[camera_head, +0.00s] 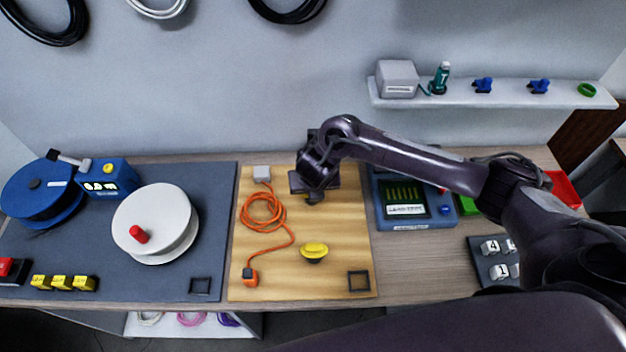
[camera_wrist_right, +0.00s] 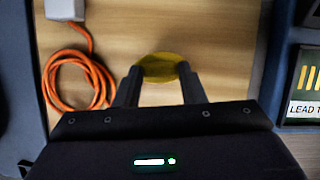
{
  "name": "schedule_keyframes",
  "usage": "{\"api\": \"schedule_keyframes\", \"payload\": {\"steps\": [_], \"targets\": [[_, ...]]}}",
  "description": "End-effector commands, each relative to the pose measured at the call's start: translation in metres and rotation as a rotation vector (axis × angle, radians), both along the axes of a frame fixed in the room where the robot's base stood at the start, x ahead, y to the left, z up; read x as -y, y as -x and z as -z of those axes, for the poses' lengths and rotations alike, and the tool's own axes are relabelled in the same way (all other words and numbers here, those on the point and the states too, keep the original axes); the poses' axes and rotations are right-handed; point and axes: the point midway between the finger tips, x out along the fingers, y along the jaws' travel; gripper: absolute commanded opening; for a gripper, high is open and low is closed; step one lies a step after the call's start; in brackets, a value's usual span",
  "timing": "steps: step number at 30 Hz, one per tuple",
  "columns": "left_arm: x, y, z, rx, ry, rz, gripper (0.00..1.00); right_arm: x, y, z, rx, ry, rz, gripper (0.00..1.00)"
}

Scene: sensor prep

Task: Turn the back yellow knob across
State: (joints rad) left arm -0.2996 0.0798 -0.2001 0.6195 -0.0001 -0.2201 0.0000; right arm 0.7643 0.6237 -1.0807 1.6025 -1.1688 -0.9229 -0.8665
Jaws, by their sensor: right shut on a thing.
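The back yellow knob (camera_wrist_right: 160,66) shows in the right wrist view as a round yellow disc on the wooden board (camera_head: 345,235). My right gripper (camera_head: 313,198) is over the back part of that board and hides this knob in the head view. In the right wrist view my right gripper (camera_wrist_right: 160,74) has one finger on each side of the knob and is shut on it. The front yellow knob (camera_head: 314,251) stands free on the board, nearer to me. My left gripper is not in view.
An orange cable (camera_head: 262,212) lies coiled left of the gripper, running from a white block (camera_head: 262,173) to an orange plug (camera_head: 250,277). A blue meter (camera_head: 408,222) stands right of the board. A white reel (camera_head: 152,220) is at left.

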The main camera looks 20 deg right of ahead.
Motion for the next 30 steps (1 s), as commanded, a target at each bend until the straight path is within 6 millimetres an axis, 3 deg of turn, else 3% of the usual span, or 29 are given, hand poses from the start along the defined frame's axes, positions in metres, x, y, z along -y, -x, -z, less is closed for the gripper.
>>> {"api": "schedule_keyframes", "payload": {"steps": [8,25,26,30], "targets": [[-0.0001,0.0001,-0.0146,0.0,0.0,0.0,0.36,-0.0016,-0.0016,-0.0029,0.003,-0.002,0.107,0.14],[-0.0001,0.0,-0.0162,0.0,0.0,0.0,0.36,-0.0012,-0.0021,-0.0014,0.004,-0.001,0.139,0.14],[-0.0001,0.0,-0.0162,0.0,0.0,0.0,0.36,-0.0012,-0.0022,-0.0015,0.004,-0.001,0.139,0.39],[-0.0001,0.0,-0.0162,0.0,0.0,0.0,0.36,-0.0012,-0.0017,-0.0011,0.003,-0.001,0.137,0.57]]}}
